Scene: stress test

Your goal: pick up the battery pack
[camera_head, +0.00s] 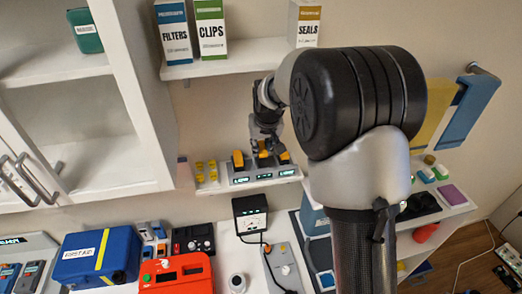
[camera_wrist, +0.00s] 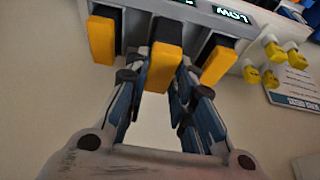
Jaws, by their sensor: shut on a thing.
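A grey charger (camera_head: 240,180) with lit displays sits on a white wall shelf. It also shows in the wrist view (camera_wrist: 194,14), upside down, with a display reading LOW. Three yellow-orange battery packs stand in a row at it: one on the left (camera_wrist: 102,38), a middle battery pack (camera_wrist: 158,70) and one on the right (camera_wrist: 218,62). My gripper (camera_wrist: 162,62) is shut on the middle pack, one finger on each side. In the head view my gripper (camera_head: 264,142) reaches down over the charger and partly hides the packs. I cannot tell whether the held pack is still seated.
Small yellow items (camera_head: 205,172) stand left of the charger; they show close by in the wrist view (camera_wrist: 272,60). An upper shelf (camera_head: 225,66) with boxes overhangs. Below, the bench holds a black box (camera_head: 250,215), a red device (camera_head: 175,275) and a blue first-aid case (camera_head: 97,257).

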